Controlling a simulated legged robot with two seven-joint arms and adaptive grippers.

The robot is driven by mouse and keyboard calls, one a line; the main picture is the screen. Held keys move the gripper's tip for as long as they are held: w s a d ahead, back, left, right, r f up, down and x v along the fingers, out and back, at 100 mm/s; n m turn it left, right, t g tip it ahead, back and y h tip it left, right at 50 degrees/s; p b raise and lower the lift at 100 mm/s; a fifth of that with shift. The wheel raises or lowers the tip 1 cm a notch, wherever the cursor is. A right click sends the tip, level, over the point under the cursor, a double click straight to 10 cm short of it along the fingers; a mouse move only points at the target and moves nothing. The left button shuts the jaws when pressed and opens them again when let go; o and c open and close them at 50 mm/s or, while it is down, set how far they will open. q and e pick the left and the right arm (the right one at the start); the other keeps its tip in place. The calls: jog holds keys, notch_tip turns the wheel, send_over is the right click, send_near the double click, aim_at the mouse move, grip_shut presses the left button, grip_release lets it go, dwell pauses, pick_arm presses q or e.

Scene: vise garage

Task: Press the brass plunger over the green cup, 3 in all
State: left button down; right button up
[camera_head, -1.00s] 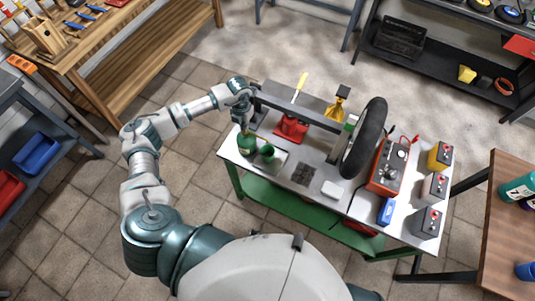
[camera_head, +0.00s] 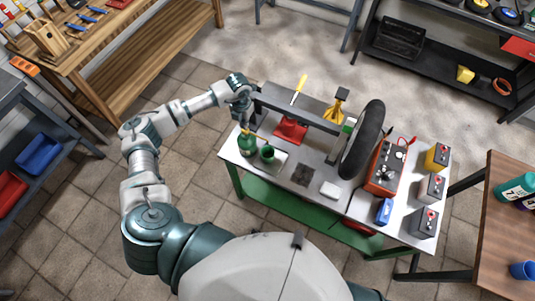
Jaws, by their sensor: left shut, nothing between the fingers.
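A green pump bottle (camera_head: 247,145) stands at the left end of the metal bench. Its brass plunger (camera_head: 248,131) is small and partly hidden by my gripper. A green cup (camera_head: 267,152) stands upright just right of the bottle on a pale pad. My left gripper (camera_head: 245,124) points down over the plunger, shut with nothing in it. I cannot tell whether its tips touch the plunger. My right gripper is not in view.
The bench (camera_head: 318,155) also holds a red stand (camera_head: 290,130), a yellow funnel (camera_head: 337,108), an upright black tyre (camera_head: 363,140), a red charger (camera_head: 387,168) and several small boxes at right. Tiled floor lies clear at left.

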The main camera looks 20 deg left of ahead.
pick_arm(q)
jog(key=shift+f, duration=0.1)
dwell(0.4)
jog(key=shift+f+b, duration=1.2)
jog(key=shift+f, duration=0.4)
jog(key=shift+r, duration=0.15)
jog(key=shift+r+p, duration=0.9)
jog(key=shift+r, duration=0.65)
jog(key=shift+r+p, duration=0.1)
jog(key=shift+p, duration=0.2)
notch_tip(320, 180, up, 6)
jog(key=p, duration=0.3)
jog(key=shift+p, duration=0.35)
